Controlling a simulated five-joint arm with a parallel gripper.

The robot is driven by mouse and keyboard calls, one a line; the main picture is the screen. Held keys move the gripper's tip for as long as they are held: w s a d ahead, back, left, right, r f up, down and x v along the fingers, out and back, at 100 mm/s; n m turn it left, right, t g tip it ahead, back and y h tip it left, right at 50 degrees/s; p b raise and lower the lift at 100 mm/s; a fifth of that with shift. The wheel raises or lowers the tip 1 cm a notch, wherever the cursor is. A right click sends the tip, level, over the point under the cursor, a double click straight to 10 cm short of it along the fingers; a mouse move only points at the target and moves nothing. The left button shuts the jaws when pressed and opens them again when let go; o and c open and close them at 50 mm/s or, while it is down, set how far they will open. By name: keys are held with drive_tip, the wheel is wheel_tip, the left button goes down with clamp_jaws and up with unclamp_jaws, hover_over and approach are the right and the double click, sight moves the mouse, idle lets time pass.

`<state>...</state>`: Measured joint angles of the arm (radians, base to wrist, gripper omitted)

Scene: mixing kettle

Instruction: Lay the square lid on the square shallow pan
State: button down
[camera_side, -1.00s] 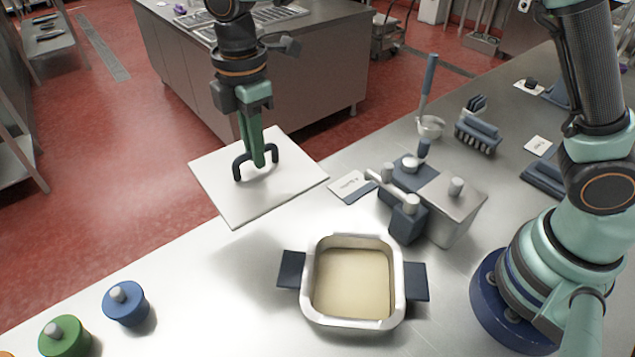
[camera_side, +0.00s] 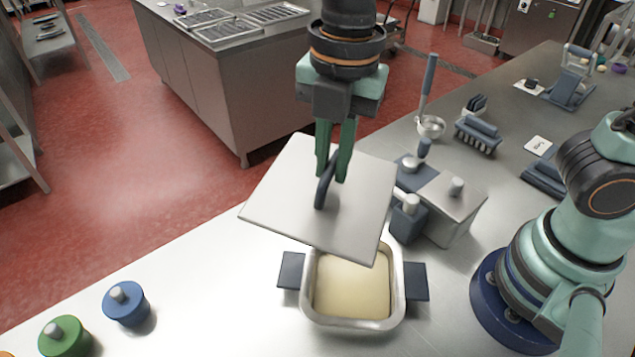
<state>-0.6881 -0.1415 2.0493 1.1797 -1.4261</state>
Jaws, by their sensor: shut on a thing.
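The square lid (camera_side: 277,207) is a flat pale plate with a dark arched handle (camera_side: 321,192). My gripper (camera_side: 331,172) is shut on the handle and holds the lid in the air, tilted in the picture. The square shallow pan (camera_side: 398,303) stands on the metal counter with a pale yellowish inside and dark side handles (camera_side: 291,270). The lid's near corner overlaps the pan's far rim in this view and hides part of it. The lid appears above and behind the pan, not touching it as far as I can tell.
A metal box with dark fittings (camera_side: 456,206) stands right behind the pan, close to the lid's right edge.

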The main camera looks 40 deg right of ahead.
sight(379, 210)
drive_tip(key=s+n, duration=0.1)
drive_tip(key=s, duration=0.1)
drive_tip(key=s+d+f+n, duration=0.1)
drive_tip(key=s, duration=0.1)
drive_tip(key=s+d, duration=0.1)
drive_tip(key=shift+s+d+f+n, duration=0.2)
drive_tip(key=shift+s+f+n, duration=0.15)
drive_tip(key=shift+s+n, duration=0.05)
wheel_tip(379, 210, down, 4)
drive_tip(key=shift+f, duration=0.25)
wheel_tip(379, 210, down, 8)
drive_tip(key=w+g+h, duration=0.1)
drive_tip(key=shift+a, duration=0.35)
drive_tip(key=shift+w+f, duration=0.15)
idle(0.5)
drive_tip(key=shift+w+f, duration=0.1)
drive_tip(key=shift+f, duration=0.8)
drive_tip(key=shift+f, duration=0.25)
drive_tip(key=c, duration=0.8)
unclamp_jaws()
